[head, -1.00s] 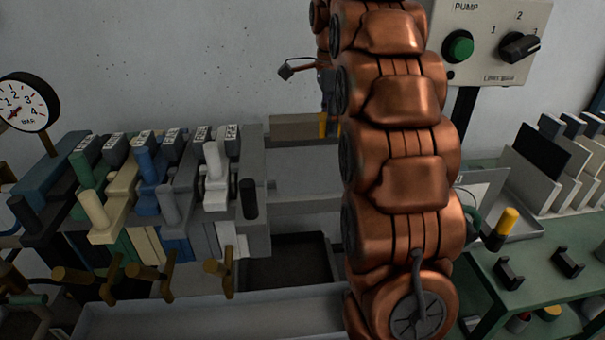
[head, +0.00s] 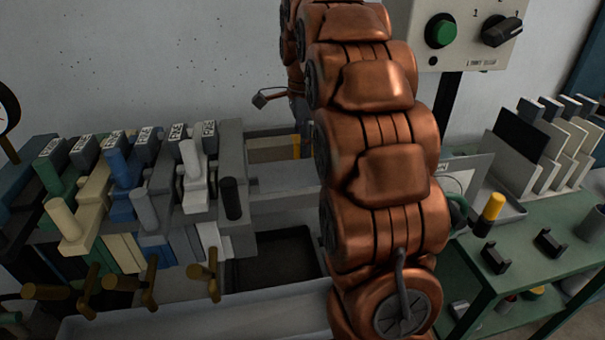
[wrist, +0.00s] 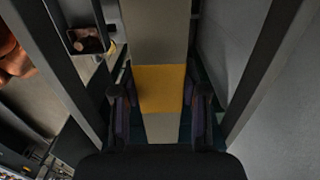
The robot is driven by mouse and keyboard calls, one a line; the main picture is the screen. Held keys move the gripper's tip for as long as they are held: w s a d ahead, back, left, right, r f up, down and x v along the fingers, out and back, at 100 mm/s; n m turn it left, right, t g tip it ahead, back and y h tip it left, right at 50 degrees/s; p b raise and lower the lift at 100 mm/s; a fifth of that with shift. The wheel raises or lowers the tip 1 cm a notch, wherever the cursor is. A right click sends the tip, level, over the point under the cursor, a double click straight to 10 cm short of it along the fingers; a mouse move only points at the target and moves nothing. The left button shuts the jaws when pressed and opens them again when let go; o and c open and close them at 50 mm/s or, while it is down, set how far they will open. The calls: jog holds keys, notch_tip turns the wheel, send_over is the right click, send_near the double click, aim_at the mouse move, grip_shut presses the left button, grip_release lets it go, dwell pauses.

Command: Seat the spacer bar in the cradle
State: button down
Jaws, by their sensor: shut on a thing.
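The spacer bar (wrist: 157,30) is a flat beige bar with a yellow band across it. In the wrist view it runs lengthwise down the picture. My gripper (wrist: 160,100) is shut on it at the yellow band, one dark finger on each side. In the head view a beige stretch of the bar (head: 268,152) and its yellow band show left of my copper arm, which hides the rest and the gripper. Two black notched blocks (head: 495,258) (head: 550,242) on the green bench look like the cradle; I cannot be sure. They are empty and well right of the bar.
A rack of coloured levers (head: 150,180) with brown T-handles stands at left. A dark tray (head: 275,257) lies beside it. The green bench (head: 520,285) holds a yellow-topped black cylinder (head: 491,215) and pale upright plates (head: 540,150). The pump panel (head: 465,35) stands behind.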

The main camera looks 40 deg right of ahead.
notch_tip(320, 180, down, 9)
jog(key=p, duration=0.1)
jog(key=shift+f+p, duration=0.15)
jog(key=shift+p, duration=0.2)
dwell(0.4)
jog(key=shift+f, duration=0.1)
jog(key=c, duration=0.6)
grip_release()
jog(key=shift+r+b, duration=1.15)
jog(key=shift+r, duration=4.95)
